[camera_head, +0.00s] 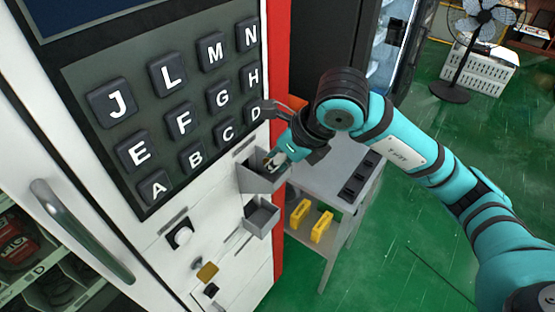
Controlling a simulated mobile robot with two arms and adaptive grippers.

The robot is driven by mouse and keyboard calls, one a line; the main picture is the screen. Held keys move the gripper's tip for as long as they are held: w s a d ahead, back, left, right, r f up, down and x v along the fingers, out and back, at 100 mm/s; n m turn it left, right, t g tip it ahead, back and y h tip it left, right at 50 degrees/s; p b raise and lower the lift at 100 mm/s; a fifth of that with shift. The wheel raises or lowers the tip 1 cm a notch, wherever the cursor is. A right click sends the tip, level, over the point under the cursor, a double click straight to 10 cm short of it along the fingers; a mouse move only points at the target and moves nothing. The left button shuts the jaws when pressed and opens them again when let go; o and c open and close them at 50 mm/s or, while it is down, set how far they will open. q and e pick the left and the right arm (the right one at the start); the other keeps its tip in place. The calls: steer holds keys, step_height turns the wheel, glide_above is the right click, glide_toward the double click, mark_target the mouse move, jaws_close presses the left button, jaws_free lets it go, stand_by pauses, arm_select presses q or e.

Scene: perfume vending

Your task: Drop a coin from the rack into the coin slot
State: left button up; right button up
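My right gripper (273,158) points down into the upper grey box (262,183) on the front of the vending machine. A small gold-coloured thing, perhaps a coin, shows at its fingertips, but it is too small to tell whether the fingers are shut on it. A second grey box (261,217) sits below and looks empty. Which part is the coin slot is not clear; narrow dark slits show on the white panel (228,247), along with a gold plate (207,272). My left gripper is not in view.
A keypad of lettered black keys (183,121) fills the machine's front above the boxes. A grey side table (327,165) stands close on the right, with yellow items (321,227) on its lower shelf. A fan (485,17) stands at the back right. Green floor is open at the right.

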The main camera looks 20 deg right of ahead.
steer(key=o, duration=0.5)
steer(key=v, duration=1.2)
stand_by(0.6)
